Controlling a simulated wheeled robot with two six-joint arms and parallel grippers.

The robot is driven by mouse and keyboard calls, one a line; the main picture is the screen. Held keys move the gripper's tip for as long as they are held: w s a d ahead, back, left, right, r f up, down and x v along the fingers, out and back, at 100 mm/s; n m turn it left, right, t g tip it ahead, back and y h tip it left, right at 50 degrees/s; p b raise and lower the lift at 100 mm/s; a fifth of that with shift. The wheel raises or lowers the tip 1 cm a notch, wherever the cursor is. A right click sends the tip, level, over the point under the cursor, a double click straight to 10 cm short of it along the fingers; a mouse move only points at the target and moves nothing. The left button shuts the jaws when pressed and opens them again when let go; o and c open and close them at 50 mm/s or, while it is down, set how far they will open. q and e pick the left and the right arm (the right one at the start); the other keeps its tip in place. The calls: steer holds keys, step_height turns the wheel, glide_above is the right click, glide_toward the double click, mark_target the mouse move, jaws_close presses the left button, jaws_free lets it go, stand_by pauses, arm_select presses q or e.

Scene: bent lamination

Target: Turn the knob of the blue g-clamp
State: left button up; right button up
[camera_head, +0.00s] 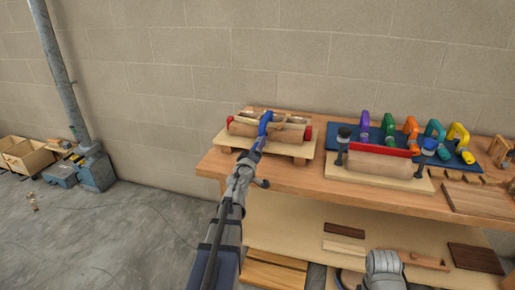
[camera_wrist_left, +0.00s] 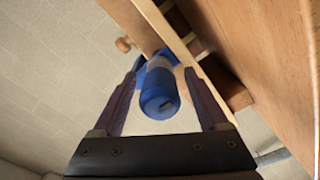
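The blue g-clamp (camera_head: 265,122) sits over the wooden roller-shaped form (camera_head: 285,131) on the left board of the bench. Its blue knob (camera_wrist_left: 158,95) hangs at the near end and points toward my left wrist camera. My left gripper (camera_head: 250,160) reaches up to the clamp from the front. In the left wrist view its two dark fingers (camera_wrist_left: 166,88) are on either side of the knob, with gaps showing on both sides, so it is open. The knob is largely hidden by my gripper in the head view. My right gripper's fingers do not show.
The bench top (camera_head: 310,177) carries a second clamped form (camera_head: 380,163) at right. Behind it, a blue tray (camera_head: 340,131) holds several coloured clamps. Wood pieces lie at the far right. A lower shelf (camera_head: 300,218) holds dark and pale strips. Floor at left is open.

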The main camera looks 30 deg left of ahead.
arm_select(q)
jaws_close()
stand_by(0.4)
steer(key=shift+m, duration=0.4)
